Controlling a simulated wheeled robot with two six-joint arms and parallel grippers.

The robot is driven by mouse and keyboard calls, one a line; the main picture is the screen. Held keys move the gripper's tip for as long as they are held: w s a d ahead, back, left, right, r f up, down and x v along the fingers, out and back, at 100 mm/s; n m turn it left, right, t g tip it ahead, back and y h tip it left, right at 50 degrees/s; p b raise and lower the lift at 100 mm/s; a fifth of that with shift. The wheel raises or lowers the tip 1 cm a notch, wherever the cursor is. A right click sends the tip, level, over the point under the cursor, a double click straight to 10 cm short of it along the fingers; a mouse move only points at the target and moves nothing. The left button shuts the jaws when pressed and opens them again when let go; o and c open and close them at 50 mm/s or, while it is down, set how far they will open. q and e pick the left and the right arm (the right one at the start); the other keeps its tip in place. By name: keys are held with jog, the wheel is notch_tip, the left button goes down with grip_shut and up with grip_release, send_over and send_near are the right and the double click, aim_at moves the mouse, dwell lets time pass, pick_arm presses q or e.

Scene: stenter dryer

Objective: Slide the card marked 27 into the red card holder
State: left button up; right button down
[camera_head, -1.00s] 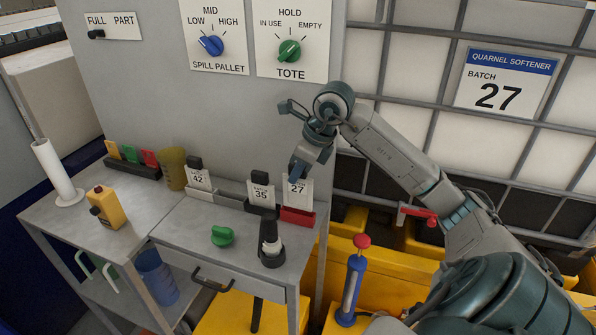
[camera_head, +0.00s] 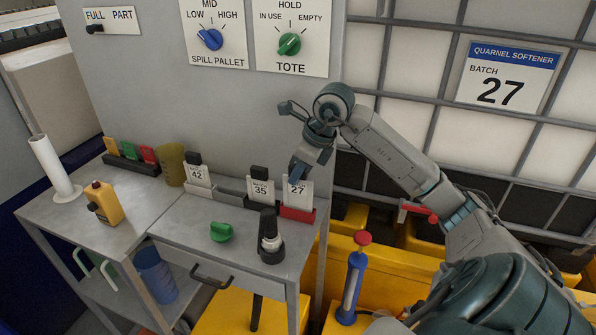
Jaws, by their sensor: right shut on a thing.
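The card marked 27 (camera_head: 298,193) stands upright at the red card holder (camera_head: 297,214), at the right end of the row of holders on the bench's back edge. Its lower edge meets the holder, and I cannot tell how deep it sits. My right gripper (camera_head: 299,172) comes from above right and is shut on the card's top. My left gripper is not in view.
Card 35 (camera_head: 261,190) stands in a dark holder just left, and card 42 (camera_head: 197,175) farther left in a white holder. A black-handled tool (camera_head: 269,240) and a green knob (camera_head: 221,232) lie in front. A batch 27 sign (camera_head: 506,78) hangs at right.

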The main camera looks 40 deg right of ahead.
jog(key=shift+f+b, duration=1.3)
jog(key=shift+f, duration=0.2)
jog(key=c, duration=1.3)
grip_release()
jog(key=shift+s+d+r, duration=0.1)
jog(key=shift+r, duration=0.3)
jog(key=b+v, duration=0.1)
jog(key=v, duration=0.9)
jog(key=shift+b, duration=0.4)
